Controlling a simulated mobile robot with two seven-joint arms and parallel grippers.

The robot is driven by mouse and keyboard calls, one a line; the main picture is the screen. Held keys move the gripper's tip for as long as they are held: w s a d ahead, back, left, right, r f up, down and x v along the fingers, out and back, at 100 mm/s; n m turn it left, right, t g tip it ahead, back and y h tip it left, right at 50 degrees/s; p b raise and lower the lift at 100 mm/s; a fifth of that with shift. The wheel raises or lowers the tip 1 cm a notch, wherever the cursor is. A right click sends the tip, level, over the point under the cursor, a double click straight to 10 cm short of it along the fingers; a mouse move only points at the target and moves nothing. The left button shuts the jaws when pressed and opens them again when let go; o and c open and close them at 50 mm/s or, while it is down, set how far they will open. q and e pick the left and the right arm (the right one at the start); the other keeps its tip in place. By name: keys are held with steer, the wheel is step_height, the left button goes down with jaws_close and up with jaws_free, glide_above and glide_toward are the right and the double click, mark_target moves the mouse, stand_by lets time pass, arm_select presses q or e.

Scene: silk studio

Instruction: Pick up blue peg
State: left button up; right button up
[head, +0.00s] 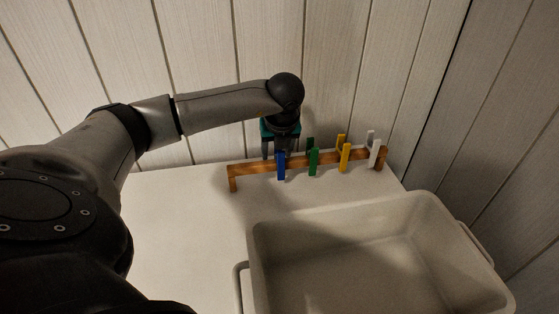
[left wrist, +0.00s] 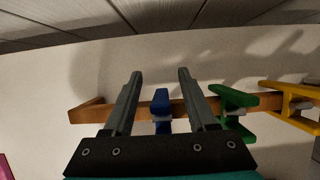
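The blue peg (head: 281,166) is clipped on a wooden rail (head: 255,171) on the white table, at the left end of a row of pegs. In the left wrist view the blue peg (left wrist: 160,104) lies between the two fingers of my left gripper (left wrist: 156,75), with a gap on each side. The left gripper is open and above the rail. In the head view its arm partly hides the fingers and the peg's upper end. My right gripper is in neither view.
Green (head: 314,162), yellow (head: 345,158) and white (head: 376,152) pegs sit on the rail to the right of the blue one. A large empty beige bin (head: 262,270) with side handles stands in front. Plank walls (head: 230,50) rise close behind.

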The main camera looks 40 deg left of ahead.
arm_select(q)
jaws_close()
steer(key=shift+r, duration=0.1)
stand_by(0.6)
